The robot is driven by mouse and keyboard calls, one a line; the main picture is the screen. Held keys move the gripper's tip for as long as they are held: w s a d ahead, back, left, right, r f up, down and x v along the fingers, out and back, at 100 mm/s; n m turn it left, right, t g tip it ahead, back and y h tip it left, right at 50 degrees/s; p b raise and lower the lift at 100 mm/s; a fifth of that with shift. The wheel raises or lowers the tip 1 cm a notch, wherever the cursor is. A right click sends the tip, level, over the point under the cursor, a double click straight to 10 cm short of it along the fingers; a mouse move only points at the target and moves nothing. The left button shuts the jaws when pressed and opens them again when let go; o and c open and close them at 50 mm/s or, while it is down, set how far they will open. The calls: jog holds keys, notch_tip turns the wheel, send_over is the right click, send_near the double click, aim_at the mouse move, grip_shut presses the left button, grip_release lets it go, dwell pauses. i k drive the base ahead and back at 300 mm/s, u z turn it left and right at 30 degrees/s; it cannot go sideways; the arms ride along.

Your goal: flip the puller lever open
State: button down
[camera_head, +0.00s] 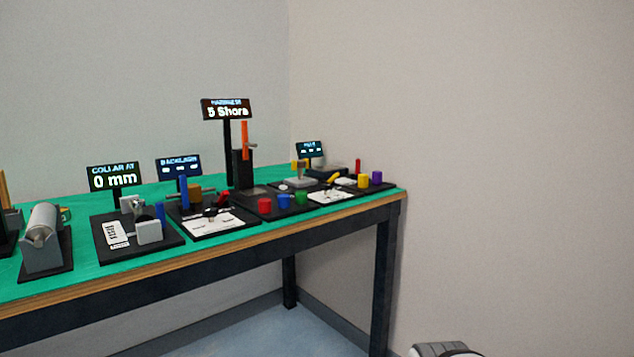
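I cannot tell for sure which part is the puller lever. At the far right end of the bench, a station has a small dark display (309,149) whose writing is too small to read. Near it are a grey block (300,182) with a yellow upright part, a small black-and-yellow part (333,177) and a thin red upright piece (358,166). Whether any lever there is open or shut is too small to tell. My gripper is not recognisable in view.
A green-topped bench (150,273) runs along the wall. It carries a grey roller unit (42,240), a "COLLAR AT 0 mm" station (114,177), a "5 Shora" display (227,109) and several coloured cylinders. A grey-white rounded object (445,349) shows at the bottom edge. Floor in front is clear.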

aim_at(335, 176)
jog(key=i, duration=1)
jog(key=u, duration=0.1)
